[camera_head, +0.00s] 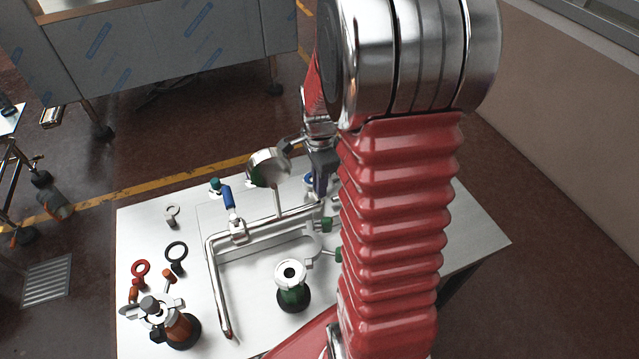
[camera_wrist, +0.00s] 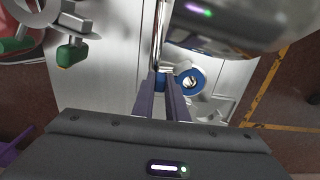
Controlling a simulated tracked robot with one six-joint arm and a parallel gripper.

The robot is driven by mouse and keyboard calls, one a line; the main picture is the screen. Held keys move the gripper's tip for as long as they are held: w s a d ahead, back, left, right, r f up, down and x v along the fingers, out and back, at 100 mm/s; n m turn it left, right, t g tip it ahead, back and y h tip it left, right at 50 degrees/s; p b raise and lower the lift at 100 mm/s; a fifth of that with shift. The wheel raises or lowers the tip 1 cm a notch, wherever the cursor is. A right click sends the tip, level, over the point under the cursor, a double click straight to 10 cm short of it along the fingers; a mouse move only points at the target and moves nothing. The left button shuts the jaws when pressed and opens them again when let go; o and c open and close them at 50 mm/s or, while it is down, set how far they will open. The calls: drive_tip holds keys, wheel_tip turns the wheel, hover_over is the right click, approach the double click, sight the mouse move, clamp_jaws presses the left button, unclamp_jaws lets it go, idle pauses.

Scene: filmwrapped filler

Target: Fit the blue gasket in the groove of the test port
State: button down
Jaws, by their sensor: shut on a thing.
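The blue gasket (camera_wrist: 193,73) is a flat ring with a small blue tab, seen in the wrist view. My gripper (camera_wrist: 162,78) is shut on the tab, and the ring sticks out to the right of its fingers. A pale metal part shows through and beside the ring. I cannot tell whether the ring touches it or hangs above it, and I see no groove. In the head view my gripper (camera_head: 320,185) points down at the table's back, partly behind my arm, with a bit of blue beside it. Which fitting is the test port is not clear.
A round gauge (camera_head: 267,167) on the steel pipework (camera_head: 212,275) stands close to my gripper. A blue-handled valve (camera_head: 228,198), a green flanged fitting (camera_head: 290,290), a red ring (camera_head: 141,268) and a black ring (camera_head: 176,251) are on the white table (camera_head: 140,225). My arm hides its right part.

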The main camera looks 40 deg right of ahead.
drive_tip(key=shift+f, duration=0.1)
idle(0.3)
drive_tip(key=c, duration=1.7)
unclamp_jaws()
wheel_tip(320, 180, up, 14)
drive_tip(key=shift+s+f, duration=0.15)
drive_tip(key=shift+s, duration=0.1)
